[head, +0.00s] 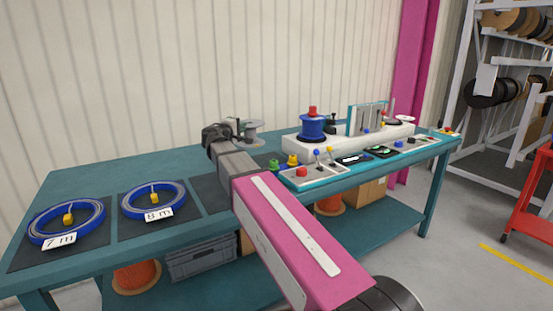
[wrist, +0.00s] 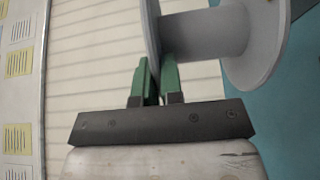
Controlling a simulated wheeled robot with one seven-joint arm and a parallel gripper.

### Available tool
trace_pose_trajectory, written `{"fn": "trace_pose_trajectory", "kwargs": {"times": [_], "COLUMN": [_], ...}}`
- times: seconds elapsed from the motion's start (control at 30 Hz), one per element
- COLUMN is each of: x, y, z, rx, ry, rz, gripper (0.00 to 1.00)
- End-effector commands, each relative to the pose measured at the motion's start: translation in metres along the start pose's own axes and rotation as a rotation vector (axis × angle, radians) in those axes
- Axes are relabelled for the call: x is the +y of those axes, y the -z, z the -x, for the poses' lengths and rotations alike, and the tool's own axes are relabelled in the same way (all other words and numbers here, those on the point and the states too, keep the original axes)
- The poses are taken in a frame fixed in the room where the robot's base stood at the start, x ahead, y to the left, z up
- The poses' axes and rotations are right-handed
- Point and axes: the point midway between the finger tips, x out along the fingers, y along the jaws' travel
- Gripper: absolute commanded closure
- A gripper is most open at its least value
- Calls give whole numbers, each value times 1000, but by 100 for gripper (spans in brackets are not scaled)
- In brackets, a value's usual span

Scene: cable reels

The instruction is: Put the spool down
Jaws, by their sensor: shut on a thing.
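The spool is grey and bare, with two flanges and a plain core; it fills the top of the wrist view (wrist: 205,35). My gripper (wrist: 157,66) has its green fingers shut on the rim of the spool's near flange. In the head view the spool (head: 250,125) shows beyond the dark end of my arm, over the back part of the teal workbench (head: 85,180). My arm hides my fingertips there. I cannot tell whether the spool touches the bench or hangs above it.
Blue cable coils labelled 7 m (head: 66,222) and 8 m (head: 152,200) lie on dark mats at left. A white machine (head: 300,146) with a blue reel (head: 312,127) stands at right, behind a control panel (head: 312,178). Bare bench lies behind the coils.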

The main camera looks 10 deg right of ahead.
Motion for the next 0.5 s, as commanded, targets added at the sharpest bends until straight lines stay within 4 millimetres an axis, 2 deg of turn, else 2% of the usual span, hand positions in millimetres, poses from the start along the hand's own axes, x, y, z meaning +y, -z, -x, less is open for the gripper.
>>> {"fn": "trace_pose_trajectory", "kwargs": {"times": [0.13, 0.5], "x": [-12, -55], "y": [-3, -12], "z": [-20, -91], "rx": [-10, -8], "ry": [-1, 0], "rz": [1, 1], "gripper": [100, 100]}}
